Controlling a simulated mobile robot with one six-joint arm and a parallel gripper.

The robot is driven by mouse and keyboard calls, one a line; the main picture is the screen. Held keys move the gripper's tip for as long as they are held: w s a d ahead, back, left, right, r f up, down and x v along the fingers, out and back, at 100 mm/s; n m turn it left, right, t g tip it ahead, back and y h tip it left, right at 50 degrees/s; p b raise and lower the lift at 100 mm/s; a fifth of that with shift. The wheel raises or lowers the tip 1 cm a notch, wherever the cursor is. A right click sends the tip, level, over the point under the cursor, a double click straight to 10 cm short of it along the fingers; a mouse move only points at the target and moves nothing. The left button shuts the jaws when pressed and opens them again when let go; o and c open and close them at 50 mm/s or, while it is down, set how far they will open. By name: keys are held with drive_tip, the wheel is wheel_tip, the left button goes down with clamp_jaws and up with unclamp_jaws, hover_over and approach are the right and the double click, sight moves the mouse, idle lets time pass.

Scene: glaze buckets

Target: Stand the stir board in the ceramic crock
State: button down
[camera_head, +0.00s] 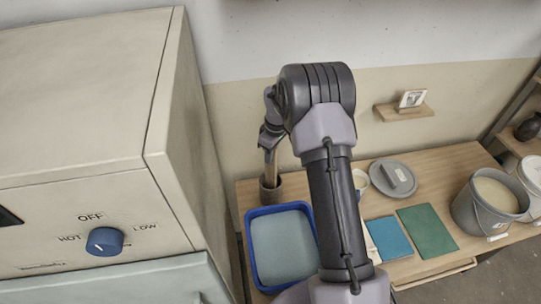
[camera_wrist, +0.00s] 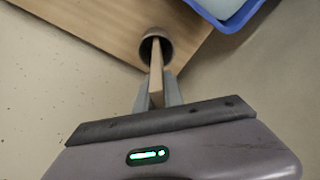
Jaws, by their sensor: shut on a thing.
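The stir board (camera_head: 270,163) is a narrow light wooden strip, upright in the head view. The ceramic crock (camera_head: 270,190) is a small dark brown cup at the back left of the wooden table. My gripper (camera_head: 269,148) is above the crock, shut on the upper part of the board. In the wrist view, my gripper (camera_wrist: 157,82) has the board (camera_wrist: 156,68) between its two grey fingers. The board's far end reaches into the mouth of the crock (camera_wrist: 165,37). Whether it touches the crock's bottom is hidden.
A blue tub (camera_head: 251,262) stands just in front of the crock. A beige kiln (camera_head: 75,160) with a blue dial is at left. Blue and green books (camera_head: 427,231), a grey lid (camera_head: 393,178) and a bucket (camera_head: 470,215) are further right. The wall is close behind.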

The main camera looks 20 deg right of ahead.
drive_tip(key=c, duration=1.5)
unclamp_jaws()
drive_tip(key=shift+o, duration=0.2)
drive_tip(key=r+p, duration=0.1)
drive_tip(key=r, duration=0.3)
drive_tip(key=r+p, duration=0.1)
drive_tip(key=r, duration=0.3)
drive_tip(key=s+r+p, duration=0.1)
drive_tip(key=r, duration=0.3)
drive_tip(key=shift+s+d+r, duration=0.1)
drive_tip(key=shift+d+r, duration=0.05)
drive_tip(key=shift+d, duration=0.2)
drive_tip(key=s+a+r+m+t, duration=0.1)
drive_tip(key=s+a+r+m, duration=0.2)
drive_tip(key=s+a+r, duration=0.5)
drive_tip(key=s+a+r+m+t, duration=0.2)
drive_tip(key=s+a+r+m, duration=0.2)
drive_tip(key=s+r, duration=0.65)
drive_tip(key=s+a+m+t+y, duration=0.1)
drive_tip(key=s+a+m, duration=0.3)
drive_tip(key=s, duration=0.9)
drive_tip(key=shift+s+a+t, duration=0.2)
drive_tip(key=shift+s+t, duration=0.05)
drive_tip(key=shift+t, duration=0.05)
